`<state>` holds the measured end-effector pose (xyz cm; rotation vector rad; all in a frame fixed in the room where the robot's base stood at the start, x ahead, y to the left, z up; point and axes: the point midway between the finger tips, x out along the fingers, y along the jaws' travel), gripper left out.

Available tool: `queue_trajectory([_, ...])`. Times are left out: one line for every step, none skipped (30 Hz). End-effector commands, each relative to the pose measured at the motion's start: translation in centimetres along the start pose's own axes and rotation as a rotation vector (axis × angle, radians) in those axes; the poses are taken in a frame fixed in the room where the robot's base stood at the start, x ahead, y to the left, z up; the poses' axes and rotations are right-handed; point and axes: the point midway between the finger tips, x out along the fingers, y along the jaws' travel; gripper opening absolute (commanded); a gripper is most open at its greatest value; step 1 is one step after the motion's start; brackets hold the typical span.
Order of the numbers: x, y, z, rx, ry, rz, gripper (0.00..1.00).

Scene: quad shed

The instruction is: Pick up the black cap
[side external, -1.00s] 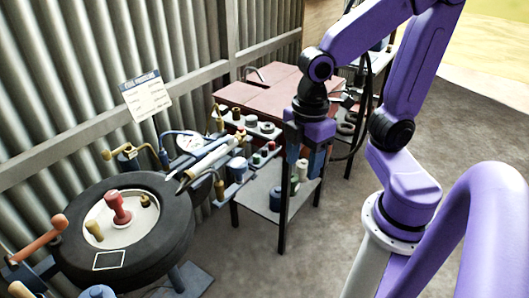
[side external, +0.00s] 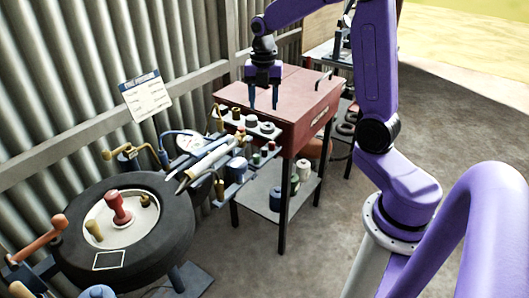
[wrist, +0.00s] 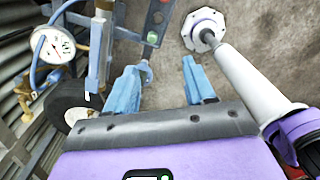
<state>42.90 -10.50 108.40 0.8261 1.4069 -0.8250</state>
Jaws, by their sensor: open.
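My gripper (side external: 263,104) is open, with its two blue fingers pointing down over the red cabinet top, just behind a small tray (side external: 262,133) of caps and cylinders. It looks empty. In the wrist view its blue fingers (wrist: 163,88) stand wide apart with nothing between them. The tray holds several small pieces, among them a brass one (side external: 236,113) and a grey-white one (side external: 251,121). I cannot make out for certain which small piece is the black cap; pieces on the tray are small and partly overlap.
A red cabinet (side external: 305,112) stands beneath and behind my gripper. A blue rail with tools and a pressure gauge (side external: 191,142) runs front left; the gauge also shows in the wrist view (wrist: 53,46). A tyre (side external: 178,228) lies at lower left. Floor is open at right.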

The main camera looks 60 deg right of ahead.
Motion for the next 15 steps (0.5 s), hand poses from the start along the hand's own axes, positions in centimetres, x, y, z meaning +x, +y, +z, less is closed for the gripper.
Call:
queue_trajectory([0.1, -0.1, 0.9, -0.018, 0.001, -0.001, 0.54])
queue_trajectory([0.1, -0.2, 1.2, -0.03, 0.001, -0.002, 0.54])
queue_trajectory([0.1, -0.4, 1.7, -0.042, 0.001, -0.002, 0.54])
queue_trajectory([0.1, -0.4, 1.9, -0.05, 0.001, -0.002, 0.54])
queue_trajectory([0.2, -0.5, 2.1, -0.056, 0.001, -0.002, 0.54])
queue_trajectory([0.4, -0.5, 2.2, -0.061, 0.002, -0.002, 0.54])
queue_trajectory([0.6, -0.5, 2.3, -0.064, 0.002, -0.003, 0.54])
queue_trajectory([0.9, -0.5, 2.3, -0.065, 0.003, -0.003, 0.54])
queue_trajectory([1.4, -0.6, 2.3, -0.066, 0.004, -0.005, 0.54])
queue_trajectory([1.8, -0.6, 2.3, -0.066, 0.004, -0.005, 0.54])
queue_trajectory([2.4, -0.6, 2.2, -0.066, 0.005, -0.006, 0.54])
queue_trajectory([3.1, -0.6, 2.2, -0.066, 0.006, -0.007, 0.54])
queue_trajectory([3.7, -0.6, 2.2, -0.066, 0.005, -0.006, 0.54])
queue_trajectory([4.3, -0.6, 2.2, -0.066, 0.005, -0.007, 0.54])
queue_trajectory([5.0, -0.6, 2.2, -0.066, 0.006, -0.007, 0.54])
